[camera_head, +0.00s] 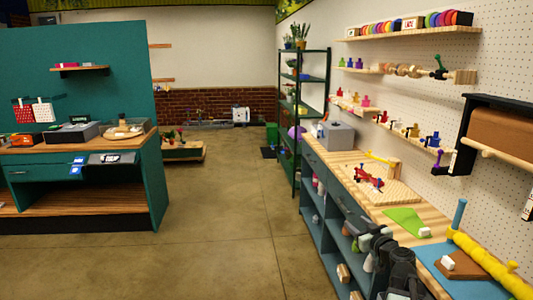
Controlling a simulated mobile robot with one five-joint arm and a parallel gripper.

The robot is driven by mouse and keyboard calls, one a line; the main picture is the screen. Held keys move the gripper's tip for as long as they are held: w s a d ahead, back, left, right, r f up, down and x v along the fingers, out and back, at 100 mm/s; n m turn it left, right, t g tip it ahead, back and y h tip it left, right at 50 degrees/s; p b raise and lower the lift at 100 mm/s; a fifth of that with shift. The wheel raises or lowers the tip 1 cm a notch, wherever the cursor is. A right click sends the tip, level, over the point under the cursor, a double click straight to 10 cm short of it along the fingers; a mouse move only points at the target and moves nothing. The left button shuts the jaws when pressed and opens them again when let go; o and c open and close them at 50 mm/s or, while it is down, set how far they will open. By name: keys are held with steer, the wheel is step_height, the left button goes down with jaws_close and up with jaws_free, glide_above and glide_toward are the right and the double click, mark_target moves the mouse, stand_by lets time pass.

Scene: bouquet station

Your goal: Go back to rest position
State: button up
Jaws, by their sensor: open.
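My gripper (346,206) is at the lower right of the head view, at the end of my dark arm that rises from the bottom edge. It is small in the picture. It is open and I see nothing held in it. It is seen in front of the front edge of the long wooden workbench (345,158) along the right wall. My arm hides part of the bench front and its lower shelves.
On the bench are a grey box (336,135), a green sheet (407,221), a yellow roll (490,264) and a blue post (458,214). A green counter (95,208) stands left. The floor (215,230) between is clear. A plant rack (303,120) stands at the back.

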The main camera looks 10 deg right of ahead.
steer(key=s+a+f+n+g+y, duration=0.1)
steer(key=a+f+n+g+y, duration=0.2)
steer(key=a, duration=0.8)
steer(key=s+a+f+n+g, duration=0.1)
steer(key=s+a+f+g, duration=0.2)
steer(key=a, duration=0.8)
steer(key=a+f+n+g+y, duration=0.1)
steer(key=a+f+g+y, duration=0.3)
steer(key=a, duration=0.6)
steer(key=s+a+f+m+g+h+p, duration=0.1)
steer(key=s+f+g+h, duration=0.2)
steer(key=s+f+h, duration=0.35)
steer(key=s+d+f+m+g+h, duration=0.2)
steer(key=s+d+m+g, duration=0.1)
steer(key=s+d+m, duration=0.3)
steer(key=shift+s+d+f+m, duration=0.3)
steer(key=shift+s+d, duration=0.25)
steer(key=shift+s, duration=0.45)
